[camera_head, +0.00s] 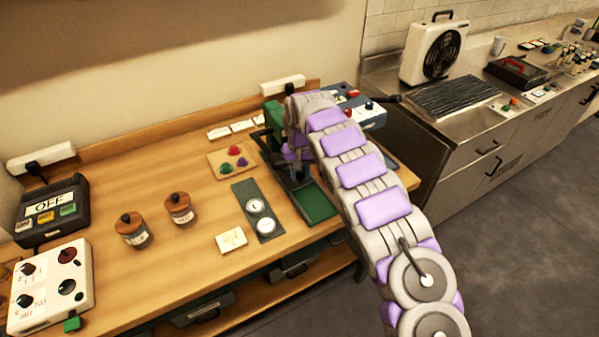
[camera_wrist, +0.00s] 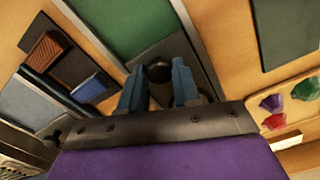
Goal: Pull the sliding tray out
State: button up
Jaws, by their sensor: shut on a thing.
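The sliding tray (camera_head: 317,205) is a green panel in a dark frame on the wooden worktop, partly hidden by my arm. In the wrist view its green surface (camera_wrist: 115,22) fills the top, with a dark grey end plate carrying a round black knob (camera_wrist: 159,71). My gripper (camera_wrist: 158,86) has its two blue fingers on either side of this knob, shut on it. In the head view my gripper (camera_head: 297,172) is over the tray's far part, and the exact contact is hidden there.
Left of the tray lie a dark plate with two round dials (camera_head: 262,217) and a board of coloured knobs (camera_head: 232,161). Two lidded jars (camera_head: 180,209) stand farther left. In the wrist view, a brown block (camera_wrist: 48,52) and blue block (camera_wrist: 92,87) sit beside the tray.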

grip_shut()
jog(key=shift+s, duration=0.1)
jog(key=shift+s+d+p, duration=0.35)
jog(key=shift+s, duration=0.4)
jog(key=s+d, duration=0.2)
jog(key=s+d+p, duration=0.1)
jog(key=s, duration=0.2)
jog(key=s+d+p, duration=0.1)
jog(key=s+d, duration=0.1)
jog(key=shift+s+d+r, duration=0.1)
jog(key=shift+s+d, duration=0.25)
jog(key=shift+s, duration=0.05)
jog(key=shift+s+d+f, duration=0.1)
jog(key=shift+s+d, duration=0.2)
jog(key=shift+s, duration=0.2)
jog(key=shift+s+d+f, duration=0.1)
jog(key=shift+s+d, duration=0.2)
jog(key=shift+s, duration=0.2)
